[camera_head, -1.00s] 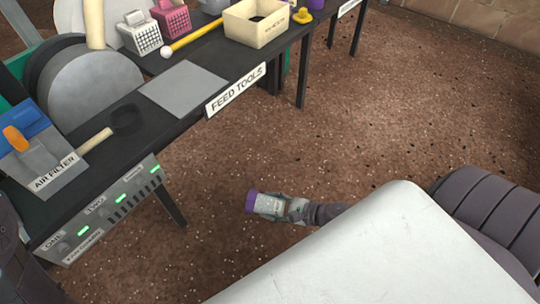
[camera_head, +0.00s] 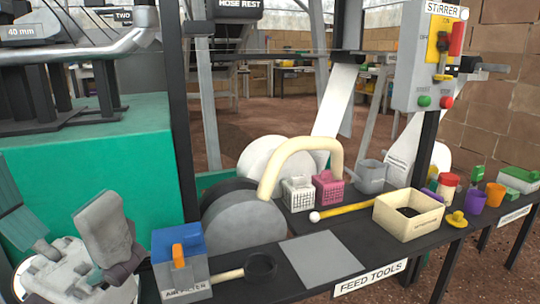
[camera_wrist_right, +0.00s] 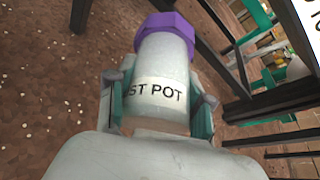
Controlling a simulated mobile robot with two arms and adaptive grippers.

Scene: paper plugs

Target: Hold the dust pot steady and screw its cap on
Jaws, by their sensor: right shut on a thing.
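The dust pot (camera_wrist_right: 165,72) is a pale grey cylinder whose label shows "ST POT" in the right wrist view. A purple faceted piece (camera_wrist_right: 165,32) sits at its far end; I cannot tell whether this is the cap or a collar. My right gripper (camera_wrist_right: 162,95) is shut on the pot, with a finger on each side. The head view does not show the pot or this gripper now. My left gripper (camera_head: 55,215) is at the lower left of the head view, with its fingers apart and nothing seen between them.
A dark bench (camera_head: 235,291) carries an air filter box (camera_head: 182,272), a grey plate (camera_head: 322,259), a cream tray (camera_head: 407,225), a yellow rod (camera_head: 345,210) and several small pots and cups. A green machine block (camera_head: 90,185) stands behind my left gripper. Brown floor lies below the held pot.

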